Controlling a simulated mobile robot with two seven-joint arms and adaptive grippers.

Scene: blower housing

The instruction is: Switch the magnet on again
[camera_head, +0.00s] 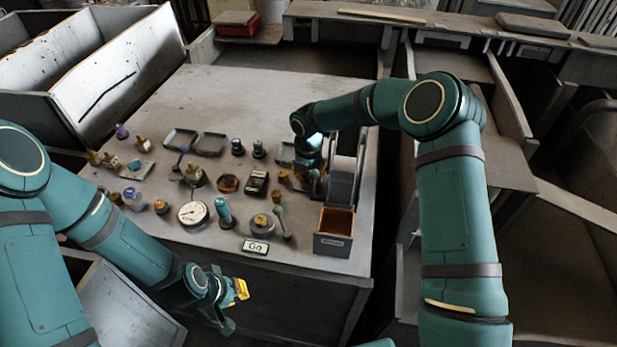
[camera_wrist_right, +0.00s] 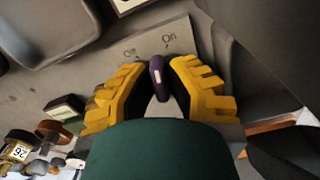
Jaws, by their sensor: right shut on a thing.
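The magnet switch shows in the right wrist view as a dark purple lever (camera_wrist_right: 156,72) with a pale stripe. Its tip points towards the printed "On" mark (camera_wrist_right: 168,39); the "Off" mark (camera_wrist_right: 129,52) lies to the left. My right gripper (camera_wrist_right: 158,88) has its yellow ribbed fingers on both sides of the lever, shut on it. In the head view my right gripper (camera_head: 315,172) is low at the right side of the table, beside a grey upright housing (camera_head: 343,180); the lever is hidden there. My left gripper (camera_head: 237,296) hangs in front of the table edge, away from the switch.
The grey table (camera_head: 250,95) holds several small parts, a round dial gauge (camera_head: 193,213), shallow trays (camera_head: 180,139) and a "Go" sign (camera_head: 256,247). An open brown-lined box (camera_head: 333,243) stands at the front right. The back of the table is clear.

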